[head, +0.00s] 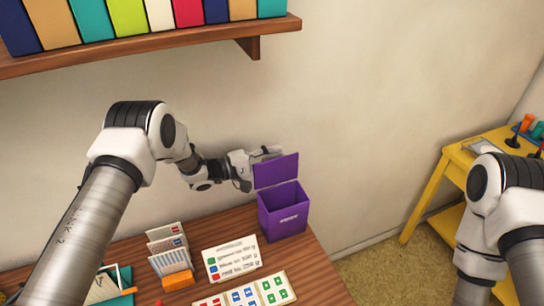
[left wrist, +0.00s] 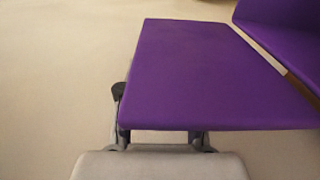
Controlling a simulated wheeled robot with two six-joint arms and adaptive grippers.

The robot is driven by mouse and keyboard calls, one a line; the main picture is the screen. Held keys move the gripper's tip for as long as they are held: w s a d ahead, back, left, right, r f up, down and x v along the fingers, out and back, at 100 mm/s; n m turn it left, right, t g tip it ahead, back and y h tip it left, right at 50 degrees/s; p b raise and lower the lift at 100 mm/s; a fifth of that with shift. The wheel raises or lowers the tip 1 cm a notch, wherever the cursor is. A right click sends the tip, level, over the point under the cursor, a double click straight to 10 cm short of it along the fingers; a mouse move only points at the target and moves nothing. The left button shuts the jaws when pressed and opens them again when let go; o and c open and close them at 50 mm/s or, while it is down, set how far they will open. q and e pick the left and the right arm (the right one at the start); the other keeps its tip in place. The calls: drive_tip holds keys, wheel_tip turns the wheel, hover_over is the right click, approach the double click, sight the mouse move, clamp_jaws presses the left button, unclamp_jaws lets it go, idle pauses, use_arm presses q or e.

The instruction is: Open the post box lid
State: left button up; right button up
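The purple post box (head: 284,213) stands on the wooden desk near its right corner. Its purple flat lid (head: 276,171) is raised, standing steeply above the open top. My left gripper (head: 266,153) is at the lid's upper left edge, partly behind it. The box body (left wrist: 285,35) shows at upper right. The fingertips are hidden, so I cannot tell whether they grip the lid. My right gripper is out of view.
A card holder (head: 172,262), a white card (head: 231,258) and a stamp sheet (head: 245,293) lie on the desk left of the box. A shelf of colourful binders (head: 130,48) hangs above. A yellow stand (head: 450,180) is at right.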

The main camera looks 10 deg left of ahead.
use_arm(q)
drive_tip(key=v, duration=1.2)
